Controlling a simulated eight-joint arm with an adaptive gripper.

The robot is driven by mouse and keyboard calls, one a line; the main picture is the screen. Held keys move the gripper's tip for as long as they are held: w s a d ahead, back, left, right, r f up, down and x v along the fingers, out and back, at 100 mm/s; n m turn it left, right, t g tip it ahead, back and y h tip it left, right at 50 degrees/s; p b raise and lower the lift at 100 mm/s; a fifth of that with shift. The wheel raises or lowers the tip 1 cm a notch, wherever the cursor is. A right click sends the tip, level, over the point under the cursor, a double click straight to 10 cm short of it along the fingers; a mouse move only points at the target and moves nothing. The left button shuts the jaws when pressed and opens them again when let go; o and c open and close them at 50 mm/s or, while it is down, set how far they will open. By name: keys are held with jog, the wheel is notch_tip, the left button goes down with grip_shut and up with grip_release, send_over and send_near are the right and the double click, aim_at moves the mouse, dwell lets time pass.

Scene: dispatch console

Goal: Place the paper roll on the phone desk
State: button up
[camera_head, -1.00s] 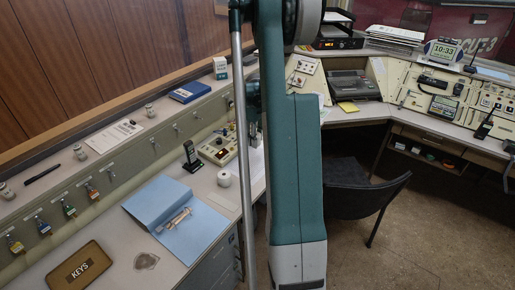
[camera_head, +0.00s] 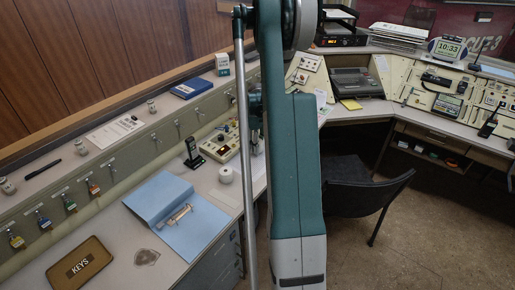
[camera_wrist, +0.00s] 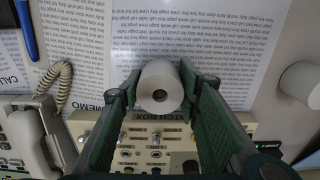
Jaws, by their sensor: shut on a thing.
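The white paper roll (camera_wrist: 155,92) stands out between the fingers of my gripper (camera_wrist: 157,90) in the wrist view, with its hollow core showing. The fingers press on its two sides, over printed sheets (camera_wrist: 210,35) and the top edge of a patch box (camera_wrist: 160,145). I cannot tell its height above them. A second white roll (camera_wrist: 302,82) shows at the right edge of the wrist view; a white roll (camera_head: 226,174) also stands on the left desk in the head view. A telephone (camera_wrist: 35,138) with a coiled cord is at the left. In the head view, my arm hides the held roll and the telephone.
A black handheld device (camera_head: 193,152) stands left of the patch box. A blue folder (camera_head: 180,214) and a KEYS plate (camera_head: 78,263) lie on the near left desk. A dark chair (camera_head: 360,192) stands at right before the console.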

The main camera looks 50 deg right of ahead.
jog(key=shift+f, duration=0.45)
jog(key=shift+f, duration=0.2)
jog(key=o, duration=0.9)
jog(key=shift+r, duration=0.2)
notch_tip(320, 180, up, 12)
jog(key=shift+p, duration=1.05)
